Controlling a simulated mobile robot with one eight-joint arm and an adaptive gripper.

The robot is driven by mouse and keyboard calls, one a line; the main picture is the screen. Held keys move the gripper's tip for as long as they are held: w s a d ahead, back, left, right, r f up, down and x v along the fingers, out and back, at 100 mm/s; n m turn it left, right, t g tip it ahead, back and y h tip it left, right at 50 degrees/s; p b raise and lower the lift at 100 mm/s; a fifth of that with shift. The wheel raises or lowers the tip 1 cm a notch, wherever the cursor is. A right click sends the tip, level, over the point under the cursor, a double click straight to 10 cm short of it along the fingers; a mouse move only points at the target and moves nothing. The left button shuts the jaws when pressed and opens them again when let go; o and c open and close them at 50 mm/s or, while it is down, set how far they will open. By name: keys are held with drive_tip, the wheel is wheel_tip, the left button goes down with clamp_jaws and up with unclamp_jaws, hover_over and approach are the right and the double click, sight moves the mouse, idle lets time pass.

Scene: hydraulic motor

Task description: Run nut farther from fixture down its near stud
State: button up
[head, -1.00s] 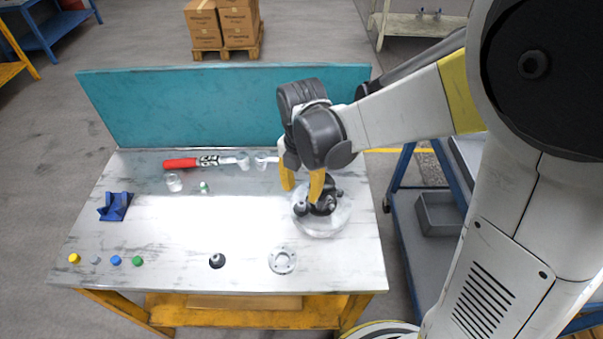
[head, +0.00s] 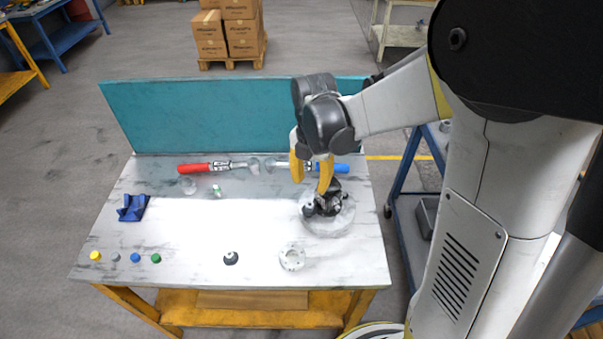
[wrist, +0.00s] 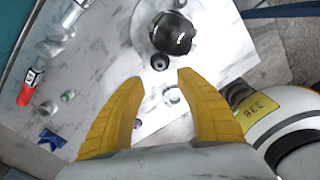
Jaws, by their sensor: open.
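A dark motor-like assembly (head: 331,195) stands on a round pale base (head: 340,228) at the right of the table. In the wrist view the assembly shows as a glossy black body (wrist: 174,35), with a small dark round part (wrist: 160,62) beside it. My gripper (head: 310,187) is open and empty, its yellow fingers over the left part of the assembly in the head view. In the wrist view the fingertips (wrist: 160,78) are well apart with nothing between them. A blue block (head: 132,207) sits at the table's left. I cannot make out which parts are the nut, the stud or the fixture.
A red-handled tool (head: 195,168) and a blue-handled tool (head: 341,169) lie along the teal back panel (head: 200,115). A pale flange (head: 292,257), a black knob-like part (head: 231,258) and several small coloured pieces (head: 96,255) line the front. The table's middle is clear.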

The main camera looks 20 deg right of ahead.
sight(310, 204)
wheel_tip(310, 204, down, 8)
drive_tip(key=b, duration=0.5)
drive_tip(key=shift+b, duration=0.4)
drive_tip(key=shift+c, duration=0.2)
clamp_jaws()
drive_tip(key=shift+o, duration=0.2)
unclamp_jaws()
drive_tip(key=shift+r, duration=0.15)
